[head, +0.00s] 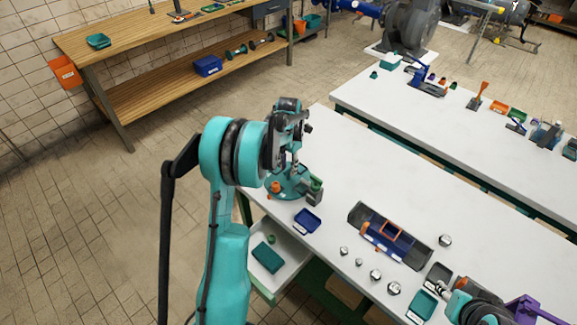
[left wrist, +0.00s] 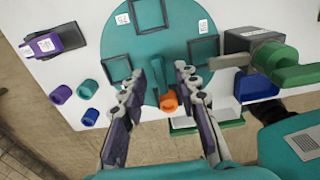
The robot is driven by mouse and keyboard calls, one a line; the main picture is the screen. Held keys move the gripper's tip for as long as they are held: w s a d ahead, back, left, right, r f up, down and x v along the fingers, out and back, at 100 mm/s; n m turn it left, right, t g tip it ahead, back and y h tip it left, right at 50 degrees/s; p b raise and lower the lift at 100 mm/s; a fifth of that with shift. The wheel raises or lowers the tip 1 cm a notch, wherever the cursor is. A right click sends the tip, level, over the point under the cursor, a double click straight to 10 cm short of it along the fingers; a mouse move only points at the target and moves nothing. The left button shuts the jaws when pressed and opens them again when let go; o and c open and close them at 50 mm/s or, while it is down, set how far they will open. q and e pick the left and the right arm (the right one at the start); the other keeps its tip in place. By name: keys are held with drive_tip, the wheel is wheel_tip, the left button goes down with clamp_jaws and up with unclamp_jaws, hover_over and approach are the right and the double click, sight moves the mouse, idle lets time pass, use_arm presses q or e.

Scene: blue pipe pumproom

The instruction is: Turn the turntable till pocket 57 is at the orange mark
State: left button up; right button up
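The teal turntable (left wrist: 172,32) is a round disc on the white table; it also shows in the head view (head: 290,181). Dark square pockets (left wrist: 203,50) sit on it. One white label (left wrist: 122,19) seems to read 75 or 57, turned; another label (left wrist: 203,26) is too small to read. An orange round piece (left wrist: 169,101) is at the disc's near edge. My left gripper (left wrist: 158,80) is open above the disc, its fingers on either side of a teal upright peg (left wrist: 158,70); contact is unclear. My right gripper (head: 440,289) is at the lower right, its fingers unclear.
A green-and-grey device (left wrist: 280,62) stands close right of the disc. A blue tray (head: 307,220), a divided box (head: 358,216) and several metal nuts (head: 376,275) lie along the table.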

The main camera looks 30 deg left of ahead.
sight(288, 168)
use_arm(q)
wheel_tip(288, 168, up, 12)
idle(0.6)
